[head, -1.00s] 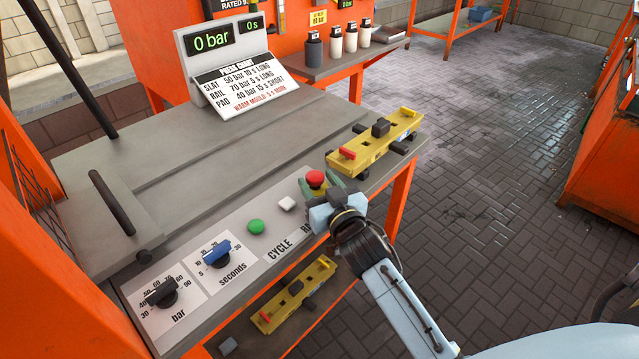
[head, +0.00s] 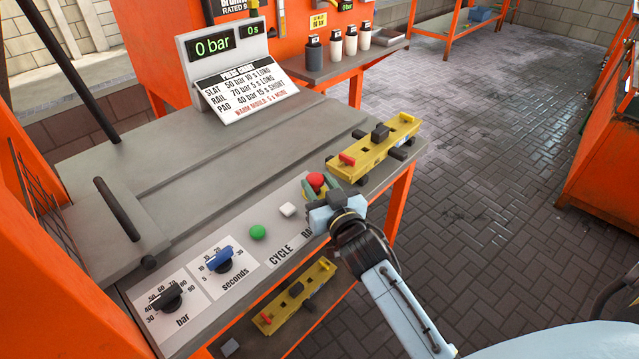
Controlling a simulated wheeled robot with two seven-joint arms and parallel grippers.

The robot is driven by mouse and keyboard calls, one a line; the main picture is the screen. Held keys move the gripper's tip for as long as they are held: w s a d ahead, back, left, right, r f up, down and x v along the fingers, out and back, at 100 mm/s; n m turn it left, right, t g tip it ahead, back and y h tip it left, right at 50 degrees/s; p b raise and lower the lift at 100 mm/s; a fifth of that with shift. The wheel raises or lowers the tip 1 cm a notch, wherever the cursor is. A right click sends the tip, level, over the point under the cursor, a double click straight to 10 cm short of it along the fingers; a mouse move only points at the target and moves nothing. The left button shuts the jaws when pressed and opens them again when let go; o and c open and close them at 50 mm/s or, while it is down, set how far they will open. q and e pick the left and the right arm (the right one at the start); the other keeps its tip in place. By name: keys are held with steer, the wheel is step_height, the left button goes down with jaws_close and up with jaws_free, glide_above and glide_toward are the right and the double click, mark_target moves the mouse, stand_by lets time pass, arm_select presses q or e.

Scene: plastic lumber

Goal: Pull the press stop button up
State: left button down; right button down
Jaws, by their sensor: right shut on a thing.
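The press stop button is a red mushroom knob (head: 315,181) at the right end of the grey control panel (head: 190,327). My right gripper (head: 318,188) reaches in from the lower right and is shut on the red button. Its fingers sit on either side of the knob and hide its stem, so I cannot tell how far up it stands. My left gripper is not in view.
On the panel are a white button (head: 287,209), a green button (head: 257,232), a blue seconds knob (head: 219,259) and a black bar knob (head: 166,298). A yellow mould (head: 375,146) lies just behind the gripper. The display (head: 212,46) reads 0 bar and 0 s.

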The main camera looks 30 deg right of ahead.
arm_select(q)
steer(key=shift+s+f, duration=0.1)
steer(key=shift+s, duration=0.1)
arm_select(e)
steer(key=shift+r, duration=0.25)
steer(key=c, duration=0.9)
jaws_free()
steer(key=shift+c, duration=0.2)
steer(key=shift+s, duration=0.25)
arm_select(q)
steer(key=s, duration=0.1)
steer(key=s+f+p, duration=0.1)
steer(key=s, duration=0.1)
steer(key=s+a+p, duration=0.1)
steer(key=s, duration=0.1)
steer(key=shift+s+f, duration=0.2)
arm_select(e)
steer(key=s, duration=1.3)
steer(key=shift+a, duration=0.35)
steer(key=shift+w, duration=0.1)
